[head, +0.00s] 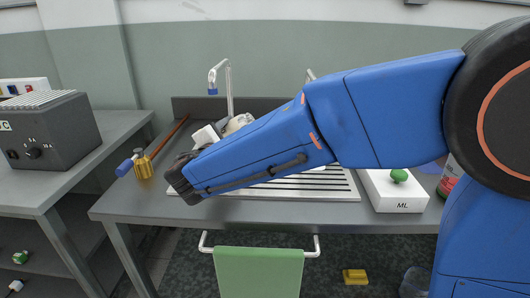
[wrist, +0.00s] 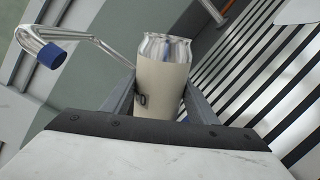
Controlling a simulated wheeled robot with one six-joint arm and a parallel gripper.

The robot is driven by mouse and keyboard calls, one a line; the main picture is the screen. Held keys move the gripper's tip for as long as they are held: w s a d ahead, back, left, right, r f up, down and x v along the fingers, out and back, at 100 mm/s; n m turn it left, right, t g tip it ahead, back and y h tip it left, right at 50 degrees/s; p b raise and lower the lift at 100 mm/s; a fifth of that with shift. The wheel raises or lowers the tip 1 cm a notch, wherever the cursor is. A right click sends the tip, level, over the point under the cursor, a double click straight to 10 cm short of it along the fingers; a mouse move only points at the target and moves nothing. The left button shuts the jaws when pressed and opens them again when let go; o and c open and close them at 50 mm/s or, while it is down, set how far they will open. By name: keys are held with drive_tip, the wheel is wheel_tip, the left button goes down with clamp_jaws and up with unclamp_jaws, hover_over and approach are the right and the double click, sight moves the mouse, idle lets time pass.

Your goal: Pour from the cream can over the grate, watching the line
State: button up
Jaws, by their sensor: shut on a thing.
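The cream can (wrist: 162,85) is cream-coloured with a shiny metal neck and a dark mark low on its side. My gripper (wrist: 158,103) is shut on it, one finger on each side. In the head view only a small part of the can (head: 238,122) shows above my blue arm, and it looks tilted. The slatted grate (head: 310,183) lies on the bench, partly hidden behind my arm; its slats (wrist: 262,75) run diagonally at the right of the wrist view. No stream of liquid shows. I cannot see inside the can.
A white box with a green knob (head: 398,190) sits right of the grate. A brass fitting (head: 142,165) stands left.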

drive_tip(key=shift+f+m, duration=0.5)
drive_tip(key=shift+f, duration=0.05)
drive_tip(key=shift+f+m, duration=0.2)
drive_tip(key=shift+m, duration=0.6)
idle(0.4)
drive_tip(key=shift+s+d+r+m, duration=0.1)
drive_tip(key=shift+d+r+m, duration=0.55)
drive_tip(key=shift+m, duration=0.25)
drive_tip(key=shift+d+r+m+p, duration=0.15)
drive_tip(key=shift+r+m+p, duration=0.3)
drive_tip(key=shift+m, duration=0.35)
idle(0.6)
drive_tip(key=shift+s+d+r+m+y+p, duration=0.1)
drive_tip(key=shift+d+r+m+y+p, duration=0.15)
drive_tip(key=shift+r+m, duration=0.4)
drive_tip(key=shift+d+r+m+y+p, duration=0.1)
drive_tip(key=shift+d+r+m+y, duration=0.2)
drive_tip(key=shift+m, duration=0.65)
idle(1.4)
drive_tip(key=shift+a+f+n, duration=0.45)
drive_tip(key=shift+f+n, duration=0.3)
drive_tip(key=shift+n, duration=0.45)
drive_tip(key=shift+f+n+h, duration=0.25)
drive_tip(key=shift+n+h, duration=0.1)
drive_tip(key=shift+n, duration=0.15)
